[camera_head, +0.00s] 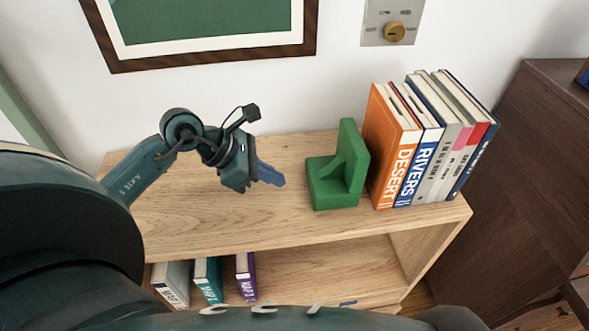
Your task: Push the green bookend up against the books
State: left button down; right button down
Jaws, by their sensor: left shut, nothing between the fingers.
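The green bookend (338,178) stands upright on the wooden shelf top, its tall plate on the right and its base reaching left. A row of books (425,150) stands to its right, led by an orange one marked DESERT (390,150). The bookend's plate is close to the orange book; a narrow strip of wood shows between them at the front. My left gripper (272,174) is shut and empty, left of the bookend and apart from it, fingers pointing right. My right gripper is not in view.
The wooden shelf top (200,215) is clear around and left of my left gripper. Several books (208,278) stand on the lower shelf. A framed picture (210,30) and a metal plate with a knob (393,25) are on the wall behind. A dark cabinet (530,170) stands right.

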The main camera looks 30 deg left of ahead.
aim_at(318, 174)
pick_arm(q)
jog(key=w+d+p, duration=0.1)
jog(key=w+d, duration=0.1)
jog(key=d, duration=0.1)
jog(key=shift+w, duration=0.15)
jog(key=shift+w+d+f, duration=0.15)
jog(key=shift+d, duration=0.1)
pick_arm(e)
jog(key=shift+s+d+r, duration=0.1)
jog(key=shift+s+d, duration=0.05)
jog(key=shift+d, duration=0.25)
pick_arm(q)
jog(key=shift+w, duration=0.1)
jog(key=shift+w+d, duration=1)
jog(key=shift+d, duration=0.25)
jog(key=shift+w+d, duration=0.1)
jog(key=shift+d, duration=0.15)
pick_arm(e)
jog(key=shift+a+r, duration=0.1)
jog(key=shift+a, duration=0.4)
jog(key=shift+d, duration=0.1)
